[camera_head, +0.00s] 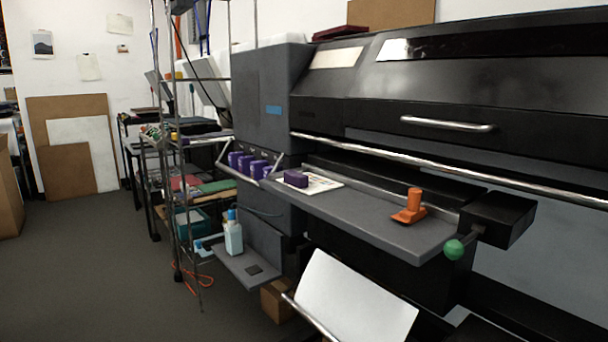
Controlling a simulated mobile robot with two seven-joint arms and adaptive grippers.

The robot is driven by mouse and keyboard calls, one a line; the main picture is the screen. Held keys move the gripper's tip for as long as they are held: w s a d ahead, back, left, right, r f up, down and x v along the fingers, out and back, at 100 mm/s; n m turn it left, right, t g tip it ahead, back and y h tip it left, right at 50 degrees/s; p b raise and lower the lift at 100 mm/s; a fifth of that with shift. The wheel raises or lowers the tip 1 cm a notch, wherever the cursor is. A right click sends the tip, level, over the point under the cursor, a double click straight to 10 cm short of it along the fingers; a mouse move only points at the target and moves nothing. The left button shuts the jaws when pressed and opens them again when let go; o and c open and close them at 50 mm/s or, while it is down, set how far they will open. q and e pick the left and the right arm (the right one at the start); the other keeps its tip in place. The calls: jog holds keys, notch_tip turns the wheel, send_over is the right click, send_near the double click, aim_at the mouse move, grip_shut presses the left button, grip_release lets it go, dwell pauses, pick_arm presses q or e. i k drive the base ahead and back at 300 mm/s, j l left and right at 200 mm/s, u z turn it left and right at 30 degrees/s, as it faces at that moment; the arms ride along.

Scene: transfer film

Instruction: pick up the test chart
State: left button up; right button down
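I cannot tell for sure which sheet is the test chart. A flat white printed sheet (322,184) lies on the grey shelf (375,218) of the large printer, toward the shelf's left end. A small purple block (296,178) rests on it and hides part of it. A larger blank white sheet (352,305) slopes down below the shelf, in front of the printer. Neither of my grippers is in view.
An orange tool (410,207) stands on the shelf's right part, near a green knob (454,249). A blue-capped bottle (233,236) stands on a lower grey ledge (250,269). A wire rack (177,170) stands left of the printer. The floor (90,265) at left is clear.

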aim_at(308, 184)
jog(key=i+j+z, duration=0.15)
jog(key=i+j, duration=0.3)
jog(key=i+j+z, duration=0.1)
jog(key=i+j, duration=0.3)
jog(key=j, duration=0.15)
